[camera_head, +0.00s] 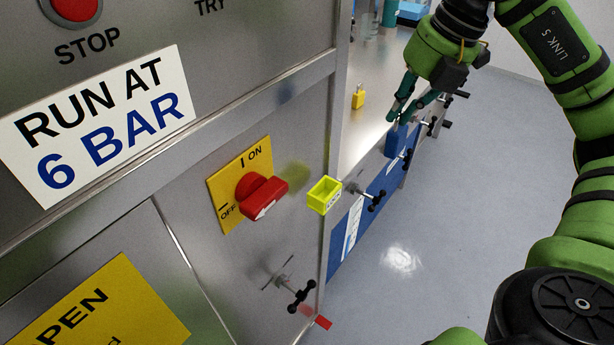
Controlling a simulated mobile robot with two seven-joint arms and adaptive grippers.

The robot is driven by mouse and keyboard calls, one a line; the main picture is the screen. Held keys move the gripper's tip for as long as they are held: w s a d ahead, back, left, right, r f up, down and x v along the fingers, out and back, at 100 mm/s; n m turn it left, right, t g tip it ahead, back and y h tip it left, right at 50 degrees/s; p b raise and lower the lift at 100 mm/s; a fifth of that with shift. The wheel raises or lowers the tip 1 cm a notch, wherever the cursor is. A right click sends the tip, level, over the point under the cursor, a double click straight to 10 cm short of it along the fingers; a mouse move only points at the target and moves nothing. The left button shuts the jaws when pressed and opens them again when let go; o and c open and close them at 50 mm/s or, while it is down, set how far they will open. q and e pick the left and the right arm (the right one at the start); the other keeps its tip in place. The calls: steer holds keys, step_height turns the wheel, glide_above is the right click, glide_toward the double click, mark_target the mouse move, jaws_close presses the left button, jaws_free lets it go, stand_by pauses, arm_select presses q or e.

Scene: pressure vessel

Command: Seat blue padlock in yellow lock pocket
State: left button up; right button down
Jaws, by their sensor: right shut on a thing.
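My right gripper (408,108) is at the upper right, above the edge of the metal bench, pointing down. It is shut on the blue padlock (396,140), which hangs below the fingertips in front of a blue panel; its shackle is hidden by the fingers. The yellow lock pocket (324,194) is a small open-topped box at the corner of the grey cabinet, right of the red switch. It looks empty. The gripper and padlock are up and to the right of the pocket, clearly apart from it. My left gripper is not in view.
A red rotary switch (262,195) on a yellow plate sits left of the pocket. Black clamp handles (376,201) stick out along the blue panel, another (302,294) lower on the cabinet. A yellow padlock (358,97) stands on the bench (376,70). Open floor (440,230) lies right.

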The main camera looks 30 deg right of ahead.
steer(key=shift+w+a+f, duration=0.1)
steer(key=shift+w+a, duration=0.1)
steer(key=w+a+f+p, duration=0.1)
steer(key=a+f, duration=0.2)
steer(key=w+a+f+p, duration=0.1)
steer(key=a+f, duration=0.2)
steer(key=w+a+f+p, duration=0.1)
steer(key=w+a+f, duration=0.1)
steer(key=a+f, duration=0.2)
steer(key=shift+w+f, duration=0.15)
steer(key=shift+f, duration=0.1)
steer(key=shift+d, duration=0.1)
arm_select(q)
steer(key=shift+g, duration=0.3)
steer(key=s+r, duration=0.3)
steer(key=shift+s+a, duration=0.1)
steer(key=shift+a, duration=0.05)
arm_select(e)
steer(key=c, duration=1.3)
jaws_free()
steer(key=shift+c, duration=0.2)
